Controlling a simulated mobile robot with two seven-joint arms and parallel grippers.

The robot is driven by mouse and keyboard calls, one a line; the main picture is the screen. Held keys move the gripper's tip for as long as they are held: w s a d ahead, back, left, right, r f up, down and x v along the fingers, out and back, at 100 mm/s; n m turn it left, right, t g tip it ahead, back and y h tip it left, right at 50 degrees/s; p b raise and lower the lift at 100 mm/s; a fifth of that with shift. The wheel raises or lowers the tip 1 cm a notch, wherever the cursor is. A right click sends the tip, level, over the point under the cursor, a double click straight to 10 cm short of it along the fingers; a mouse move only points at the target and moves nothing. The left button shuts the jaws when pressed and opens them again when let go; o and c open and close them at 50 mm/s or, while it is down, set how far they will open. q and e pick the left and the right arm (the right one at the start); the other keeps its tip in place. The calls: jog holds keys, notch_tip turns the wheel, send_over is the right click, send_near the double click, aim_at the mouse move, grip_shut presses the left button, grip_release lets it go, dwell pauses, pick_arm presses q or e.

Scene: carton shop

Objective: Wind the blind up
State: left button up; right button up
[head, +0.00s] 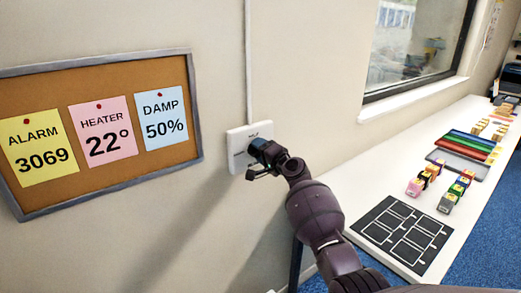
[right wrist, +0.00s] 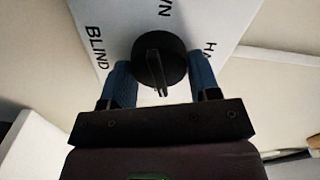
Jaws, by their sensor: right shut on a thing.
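A white wall plate (head: 236,158) is fixed to the wall right of the pinboard, with a white conduit running up from it. In the right wrist view the plate (right wrist: 105,18) carries a round black knob (right wrist: 158,48) and lettering that reads "BLIND", with other words cut off. My right gripper (head: 259,160) is at the plate and hides the knob in the head view. In the right wrist view its blue fingers (right wrist: 162,85) are on either side of the knob, shut on it. The window (head: 412,45) shows partly at upper right, with no blind visible in that part. My left gripper is out of view.
A pinboard (head: 155,70) holds notes for alarm, heater and damp. A long white bench (head: 365,190) runs along the right wall, with a black outlined mat (head: 402,232), small coloured cartons and coloured strips on it. Blue carpet (head: 490,240) lies beside it.

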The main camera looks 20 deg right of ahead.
jog(key=shift+f+m+p, duration=0.15)
jog(key=shift+m+p, duration=0.25)
jog(key=shift+m, duration=1.1)
jog(key=o, duration=0.9)
jog(key=shift+s, duration=0.1)
jog(key=v, duration=1)
jog(key=shift+s+d+p, duration=0.15)
jog(key=shift+s+p, duration=0.15)
